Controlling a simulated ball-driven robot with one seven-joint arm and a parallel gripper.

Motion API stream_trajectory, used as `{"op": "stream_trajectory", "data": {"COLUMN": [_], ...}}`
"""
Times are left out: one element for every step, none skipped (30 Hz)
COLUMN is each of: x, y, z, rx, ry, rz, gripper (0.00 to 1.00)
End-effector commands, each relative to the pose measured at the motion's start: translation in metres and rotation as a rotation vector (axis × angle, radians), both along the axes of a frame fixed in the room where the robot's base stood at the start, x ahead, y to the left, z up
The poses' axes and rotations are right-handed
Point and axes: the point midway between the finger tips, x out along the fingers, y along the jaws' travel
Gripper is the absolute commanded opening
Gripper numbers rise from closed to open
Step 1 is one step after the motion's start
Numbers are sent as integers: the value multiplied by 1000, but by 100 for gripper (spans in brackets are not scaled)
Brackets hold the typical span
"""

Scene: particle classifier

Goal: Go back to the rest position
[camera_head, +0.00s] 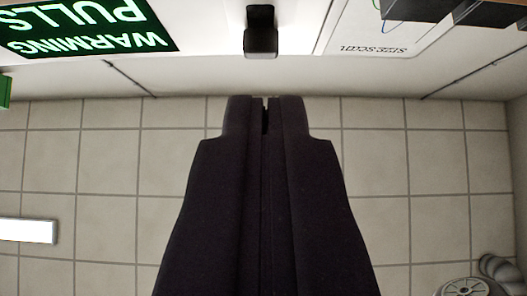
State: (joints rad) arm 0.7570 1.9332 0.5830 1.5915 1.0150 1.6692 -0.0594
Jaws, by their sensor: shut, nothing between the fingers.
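My gripper (266,103) reaches up from the bottom middle of the picture. Its two dark fingers lie side by side with only a thin slit at the tips, and nothing shows between them. The tips sit below a black knob or handle (261,34) on a white panel, with a visible space between in the picture. I cannot tell how far the tips are from the panel in depth.
A green label reading "WARMING PULLS" (85,28), upside down, is at the top left. A white plate with upside-down print (385,35) is at the top right. Behind is a tiled surface (100,180) with a bright lamp (28,231). A round fixture (466,287) is at the lower right.

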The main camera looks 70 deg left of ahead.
Motion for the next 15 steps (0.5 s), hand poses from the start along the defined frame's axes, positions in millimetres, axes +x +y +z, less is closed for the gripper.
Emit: {"op": "stream_trajectory", "data": {"x": [0,0,0,0,0,1,2,3,5,8,11,15,19,24,32], "y": [0,0,0,0,0,0,0,0,-1,-1,-2,-5,-6,-9,-14], "z": [0,0,0,0,0,1,1,3,5,7,10,14,18,21,28], "rx": [0,0,0,0,-3,-14,-31,-57,-105,-156,-215,-310,-391,-479,-600], "ry": [0,0,0,0,-2,-8,-16,-30,-56,-84,-115,-167,-213,-261,-331], "rz": [0,0,0,0,1,8,17,31,58,84,114,160,198,235,283], "gripper": [0,0,0,0,0,0,0,0,0,0,0,0,0,0,0]}}
